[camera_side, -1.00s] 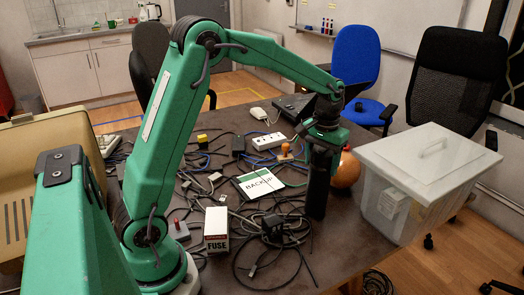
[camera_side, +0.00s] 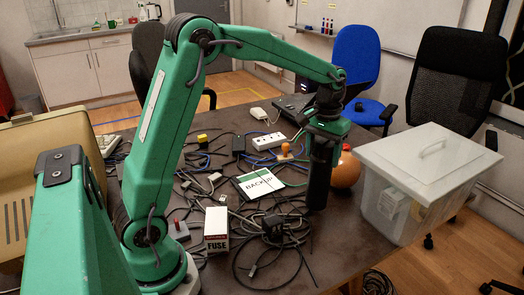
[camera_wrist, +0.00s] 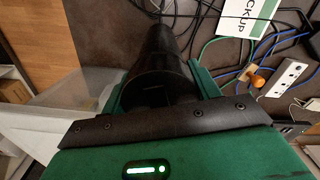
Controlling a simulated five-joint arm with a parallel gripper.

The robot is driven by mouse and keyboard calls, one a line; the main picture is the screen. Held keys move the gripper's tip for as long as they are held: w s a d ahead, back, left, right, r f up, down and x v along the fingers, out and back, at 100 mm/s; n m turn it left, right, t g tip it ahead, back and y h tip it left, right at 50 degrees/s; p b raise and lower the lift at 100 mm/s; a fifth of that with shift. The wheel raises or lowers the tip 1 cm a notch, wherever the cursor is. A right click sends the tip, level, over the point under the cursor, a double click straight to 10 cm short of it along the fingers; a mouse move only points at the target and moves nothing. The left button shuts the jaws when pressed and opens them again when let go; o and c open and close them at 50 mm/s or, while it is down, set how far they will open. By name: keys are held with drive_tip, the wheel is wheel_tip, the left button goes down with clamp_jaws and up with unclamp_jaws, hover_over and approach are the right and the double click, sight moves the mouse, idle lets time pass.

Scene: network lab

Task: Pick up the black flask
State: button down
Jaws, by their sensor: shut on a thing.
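The black flask (camera_side: 318,186) is a tall dark cylinder, held upright near the right edge of the table. My gripper (camera_side: 322,150) is above it and shut around its upper part. In the wrist view the flask (camera_wrist: 161,62) runs up the picture from between the jaws of my gripper (camera_wrist: 160,92). Its base looks slightly above the tabletop, though the gap is hard to make out. The jaws hide part of its top.
A clear lidded bin (camera_side: 420,185) stands close on the right. An orange round object (camera_side: 347,170) sits just behind the flask. Tangled cables, a BACKUP sheet (camera_side: 259,184), a FUSE box (camera_side: 217,230) and a white power strip (camera_side: 266,140) cover the table to the left.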

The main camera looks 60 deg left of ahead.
drive_tip(key=shift+d+r, duration=0.1)
drive_tip(key=shift+r, duration=0.7)
drive_tip(key=s+d+r, duration=0.5)
drive_tip(key=d+r, duration=0.1)
drive_tip(key=d, duration=0.4)
drive_tip(key=shift+d+r, duration=0.2)
drive_tip(key=shift+r, duration=0.2)
